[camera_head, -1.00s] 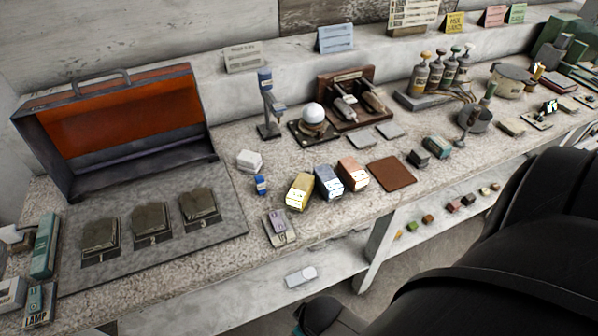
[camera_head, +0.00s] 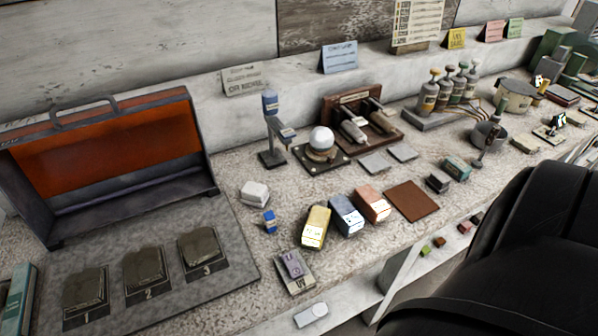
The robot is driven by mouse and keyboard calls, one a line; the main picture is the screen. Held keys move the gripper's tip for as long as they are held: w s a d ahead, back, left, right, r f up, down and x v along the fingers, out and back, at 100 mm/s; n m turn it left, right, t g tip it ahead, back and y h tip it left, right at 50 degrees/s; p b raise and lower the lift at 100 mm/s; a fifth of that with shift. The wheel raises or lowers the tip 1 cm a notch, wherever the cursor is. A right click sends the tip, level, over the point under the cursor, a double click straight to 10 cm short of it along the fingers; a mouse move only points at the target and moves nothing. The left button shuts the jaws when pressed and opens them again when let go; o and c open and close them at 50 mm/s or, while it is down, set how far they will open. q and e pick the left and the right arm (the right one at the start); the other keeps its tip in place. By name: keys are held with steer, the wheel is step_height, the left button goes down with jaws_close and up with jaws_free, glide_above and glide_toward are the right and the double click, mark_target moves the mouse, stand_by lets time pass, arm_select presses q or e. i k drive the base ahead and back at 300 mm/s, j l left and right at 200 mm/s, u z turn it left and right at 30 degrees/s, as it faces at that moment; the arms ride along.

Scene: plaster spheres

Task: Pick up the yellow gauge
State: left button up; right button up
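The yellow gauge (camera_head: 315,228), a small boxy item with a pale, bright front face, lies on the speckled stone worktop (camera_head: 370,262). It is the leftmost of a row of three similar boxes. The blue box (camera_head: 346,215) is close at its right, and the salmon-pink box (camera_head: 372,204) is right of that. Nothing covers the yellow gauge and no gripper is near it. Neither of my grippers is in view.
A purple-and-grey item (camera_head: 292,268) lies in front-left of the gauge, a small blue-capped bottle (camera_head: 269,222) and a white block (camera_head: 254,194) to its left. A brown mat (camera_head: 412,201) lies right of the row. An open orange-lined case (camera_head: 105,150) fills the left.

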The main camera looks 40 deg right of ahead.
mark_target(315, 230)
steer(key=i+z, duration=0.2)
steer(key=z, duration=0.8)
